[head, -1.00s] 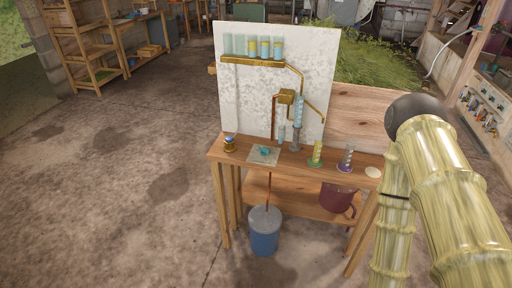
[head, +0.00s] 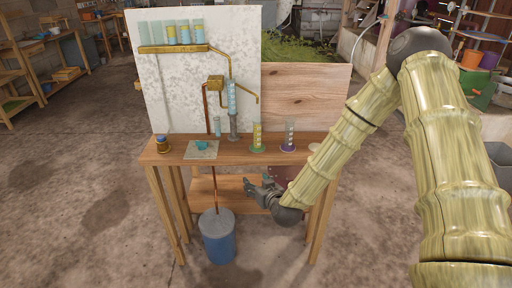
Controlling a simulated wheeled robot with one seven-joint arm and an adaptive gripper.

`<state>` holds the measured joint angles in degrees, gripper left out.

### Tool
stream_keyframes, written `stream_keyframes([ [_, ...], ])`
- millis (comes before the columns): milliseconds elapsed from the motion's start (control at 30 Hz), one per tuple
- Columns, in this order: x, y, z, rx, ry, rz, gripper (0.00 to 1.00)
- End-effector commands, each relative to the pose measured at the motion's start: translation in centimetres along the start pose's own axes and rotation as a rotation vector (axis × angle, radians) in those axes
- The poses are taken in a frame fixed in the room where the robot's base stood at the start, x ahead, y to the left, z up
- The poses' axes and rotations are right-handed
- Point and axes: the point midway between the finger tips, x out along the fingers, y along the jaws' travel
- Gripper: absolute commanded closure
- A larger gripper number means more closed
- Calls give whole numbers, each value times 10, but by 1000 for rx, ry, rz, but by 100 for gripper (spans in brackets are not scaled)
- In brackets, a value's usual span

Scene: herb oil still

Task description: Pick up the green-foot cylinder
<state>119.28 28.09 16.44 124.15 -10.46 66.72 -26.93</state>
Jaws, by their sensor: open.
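The green-foot cylinder (head: 257,137) stands upright on the wooden table (head: 180,150), right of the middle. It is a clear graduated tube with yellowish markings on a round green foot. A similar cylinder with a purple foot (head: 289,138) stands close to its right. My gripper (head: 251,188) is open and empty. It is in front of the table, lower in the picture than the green-foot cylinder and apart from it, with its fingers pointing left.
A mat with a teal item (head: 202,147), a small jar (head: 163,144) and a grey-based blue column (head: 233,115) share the tabletop. A panel with a brass shelf (head: 172,49) rises behind. A blue bin (head: 218,238) stands below in front. My forearm crosses the table's right end.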

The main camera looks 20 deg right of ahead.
Motion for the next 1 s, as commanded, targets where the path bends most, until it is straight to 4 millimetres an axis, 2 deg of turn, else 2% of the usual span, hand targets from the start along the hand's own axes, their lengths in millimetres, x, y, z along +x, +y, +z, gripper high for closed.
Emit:
stream_keyframes([
  [33,13,12,-22,-2,79,22,44],
  [100,22,24,-58,-12,172,50,44],
  [200,28,38,-97,-24,270,84,44],
  [300,29,47,-120,-31,326,107,44],
  [467,38,53,-136,-36,353,119,44],
  [600,56,54,-143,-36,352,118,44],
  [800,77,57,-149,-36,349,117,44],
  [1000,86,58,-154,-34,350,117,44],
])
